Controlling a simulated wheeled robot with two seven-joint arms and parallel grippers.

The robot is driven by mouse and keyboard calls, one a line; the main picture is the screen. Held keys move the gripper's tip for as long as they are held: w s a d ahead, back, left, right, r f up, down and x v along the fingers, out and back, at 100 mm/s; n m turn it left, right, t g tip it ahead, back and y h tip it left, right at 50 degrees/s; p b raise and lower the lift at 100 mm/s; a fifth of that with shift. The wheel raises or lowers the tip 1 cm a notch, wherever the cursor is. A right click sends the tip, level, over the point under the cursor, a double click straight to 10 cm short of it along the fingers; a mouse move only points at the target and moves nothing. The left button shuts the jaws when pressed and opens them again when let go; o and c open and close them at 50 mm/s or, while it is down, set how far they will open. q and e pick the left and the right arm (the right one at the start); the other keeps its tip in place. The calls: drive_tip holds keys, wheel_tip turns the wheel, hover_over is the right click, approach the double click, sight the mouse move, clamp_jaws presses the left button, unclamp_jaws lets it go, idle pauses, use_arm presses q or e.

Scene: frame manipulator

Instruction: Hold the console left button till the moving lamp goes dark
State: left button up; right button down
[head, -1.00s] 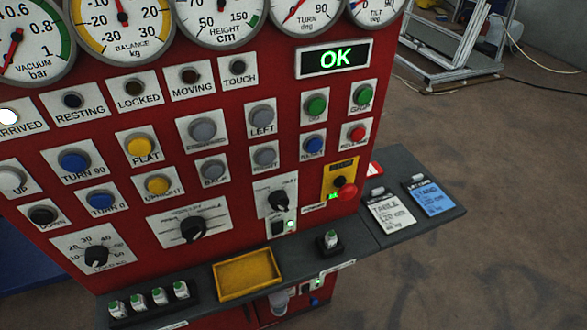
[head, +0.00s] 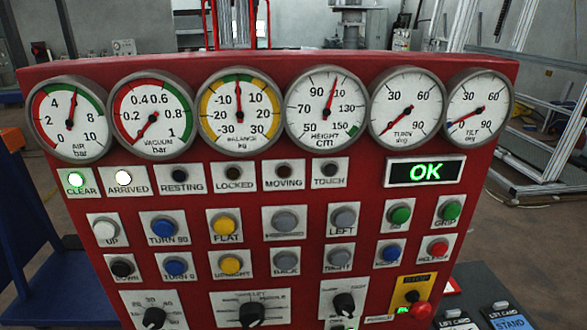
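The red console (head: 300,200) fills most of the head view. Its grey LEFT button (head: 344,218) sits right of centre, above the grey RIGHT button (head: 339,257). Nothing is touching the LEFT button. The MOVING lamp (head: 284,171) in the lamp row is dark. The RESTING, LOCKED and TOUCH lamps are dark. Neither of my grippers is in view.
A row of round gauges (head: 331,105) runs along the console's top. A green OK shows on the display (head: 425,172). A red emergency knob (head: 420,312) and cards (head: 511,318) are at the lower right. Metal frames (head: 545,80) stand behind at right.

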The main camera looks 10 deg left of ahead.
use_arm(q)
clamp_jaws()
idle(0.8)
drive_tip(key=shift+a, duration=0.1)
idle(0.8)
